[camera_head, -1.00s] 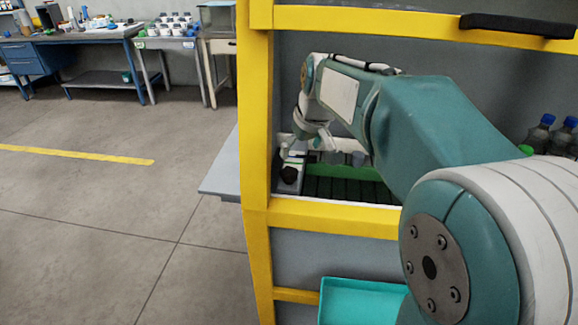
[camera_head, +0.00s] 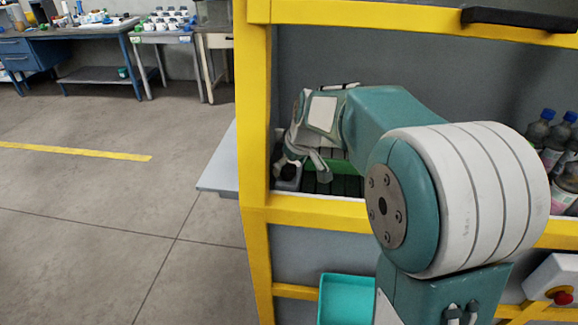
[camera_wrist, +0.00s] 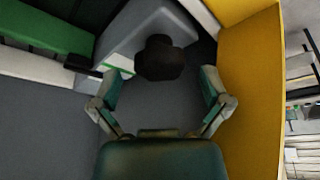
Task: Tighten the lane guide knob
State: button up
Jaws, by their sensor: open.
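The black knob (camera_wrist: 160,58) sits on a grey block (camera_wrist: 135,38) in the wrist view. In the head view the knob (camera_head: 288,171) shows as a dark spot just inside the yellow frame's left post. My gripper (camera_wrist: 160,74) is open, with one finger on each side of the knob. The fingertips look apart from it, with a gap on both sides. In the head view my gripper (camera_head: 303,168) points down at the knob and partly hides the block. A green rail (camera_wrist: 45,25) runs beside the block; it also shows in the head view (camera_head: 340,167).
The yellow frame post (camera_head: 254,130) stands close to the left of my gripper, and a yellow lower rail (camera_head: 310,212) crosses in front. Bottles (camera_head: 553,140) stand at the right inside the frame. A teal bin (camera_head: 346,298) hangs below. Open floor lies left.

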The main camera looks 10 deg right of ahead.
jog(key=shift+f, duration=0.25)
jog(key=c, duration=1.2)
jog(key=shift+o, duration=0.2)
jog(key=shift+a+m, duration=0.1)
jog(key=shift+m, duration=0.3)
jog(key=shift+f, duration=0.1)
jog(key=shift+a+m+h, duration=0.1)
jog(key=shift+m+h, duration=1)
jog(key=shift+m, duration=1.4)
